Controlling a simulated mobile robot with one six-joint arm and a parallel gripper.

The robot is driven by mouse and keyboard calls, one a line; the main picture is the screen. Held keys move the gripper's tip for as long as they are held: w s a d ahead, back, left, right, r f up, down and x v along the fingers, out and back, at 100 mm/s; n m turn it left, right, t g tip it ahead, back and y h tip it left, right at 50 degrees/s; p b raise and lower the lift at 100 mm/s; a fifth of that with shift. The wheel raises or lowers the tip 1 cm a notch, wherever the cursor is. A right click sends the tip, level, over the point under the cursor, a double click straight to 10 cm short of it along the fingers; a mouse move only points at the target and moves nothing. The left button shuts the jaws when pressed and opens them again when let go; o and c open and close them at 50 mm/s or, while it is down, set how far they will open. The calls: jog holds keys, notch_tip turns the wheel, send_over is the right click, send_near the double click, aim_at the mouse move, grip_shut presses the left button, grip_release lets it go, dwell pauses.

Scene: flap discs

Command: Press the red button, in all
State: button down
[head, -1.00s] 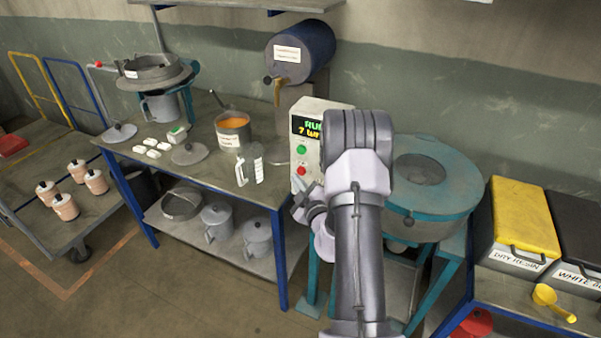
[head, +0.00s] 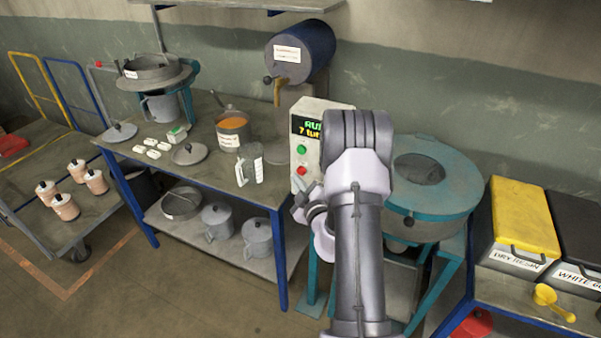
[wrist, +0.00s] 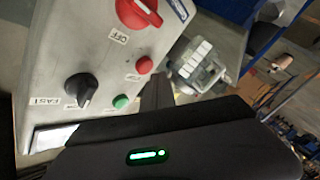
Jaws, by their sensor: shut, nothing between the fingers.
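The red button (head: 302,171) is on the front of a pale control box (head: 307,149), below a green button (head: 302,149). In the wrist view the red button (wrist: 145,64) stands out from the panel, with the green button (wrist: 121,101) nearby. My gripper (head: 300,205) is just below the red button in the head view, partly hidden by my own arm. In the wrist view its shut, empty fingers (wrist: 157,90) reach up close beside the red button. I cannot tell whether they touch it.
The panel also carries a black knob (wrist: 80,88) by a FAST label and a red switch (wrist: 138,12) by an OFF label. A teal round machine (head: 430,185) stands right of the box. A clear jug (head: 249,166) is on the bench to the left.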

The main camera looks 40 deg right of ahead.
jog(key=shift+d, duration=0.1)
jog(key=shift+w+d+p, duration=0.2)
jog(key=shift+d+p, duration=0.15)
jog(key=shift+p, duration=0.1)
jog(key=shift+w+d, duration=0.15)
jog(key=shift+d, duration=0.2)
dwell(0.8)
jog(key=shift+s+a+p, duration=0.35)
jog(key=shift+a+p, duration=0.05)
jog(key=shift+a, duration=0.35)
jog(key=shift+s+a, duration=0.3)
jog(key=shift+a, duration=0.5)
jog(key=shift+s+a, duration=0.35)
jog(key=shift+a, duration=0.4)
jog(key=shift+s+a, duration=0.3)
jog(key=shift+a, duration=0.5)
